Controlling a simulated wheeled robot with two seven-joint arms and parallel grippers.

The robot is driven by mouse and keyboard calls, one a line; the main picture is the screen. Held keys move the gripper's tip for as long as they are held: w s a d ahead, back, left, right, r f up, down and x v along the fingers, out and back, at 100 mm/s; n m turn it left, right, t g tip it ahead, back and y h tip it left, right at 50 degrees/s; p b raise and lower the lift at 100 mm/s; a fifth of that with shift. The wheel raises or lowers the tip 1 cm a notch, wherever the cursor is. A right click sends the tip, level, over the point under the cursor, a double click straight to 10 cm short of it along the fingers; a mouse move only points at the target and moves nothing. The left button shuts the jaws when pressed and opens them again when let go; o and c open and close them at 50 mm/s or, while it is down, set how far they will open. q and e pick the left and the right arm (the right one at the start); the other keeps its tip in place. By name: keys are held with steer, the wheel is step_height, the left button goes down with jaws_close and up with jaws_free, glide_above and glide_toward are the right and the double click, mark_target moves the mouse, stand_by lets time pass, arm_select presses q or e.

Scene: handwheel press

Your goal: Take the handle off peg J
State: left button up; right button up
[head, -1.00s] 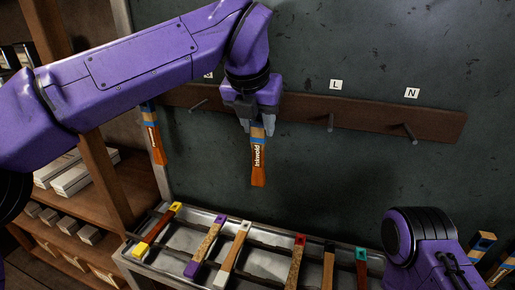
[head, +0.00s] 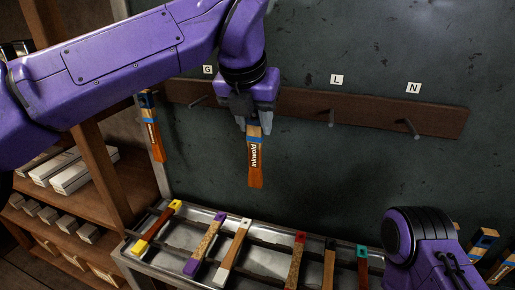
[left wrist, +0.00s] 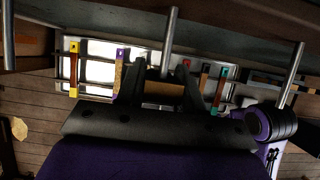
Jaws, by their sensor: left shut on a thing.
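My left gripper (head: 253,122) is shut on the upper end of an orange-brown handle (head: 255,165) marked "Inkwold", with a blue band. The handle hangs down nearly upright in front of the dark board. Between the G and L labels, my arm and gripper cover the rail, so peg J and its label are hidden in the head view. In the left wrist view, my gripper's fingers (left wrist: 160,88) close around the handle's brown end (left wrist: 163,89). A metal peg (left wrist: 169,42) runs toward them there. I cannot tell whether the handle is still on it.
The wooden rail (head: 375,113) has bare pegs under G (head: 199,101), L (head: 331,118) and N (head: 411,128). Another handle (head: 153,130) hangs at left. A metal rack (head: 140,262) below holds several coloured handles. My right arm (head: 425,240) is at lower right.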

arm_select(q)
steer(key=s, duration=0.1)
steer(key=s+a+b, duration=0.1)
steer(key=s, duration=0.1)
steer(key=s+b, duration=0.1)
steer(key=shift+s+a+r, duration=0.1)
steer(key=shift+s+a, duration=0.2)
steer(key=shift+s, duration=0.1)
stand_by(0.4)
stand_by(0.3)
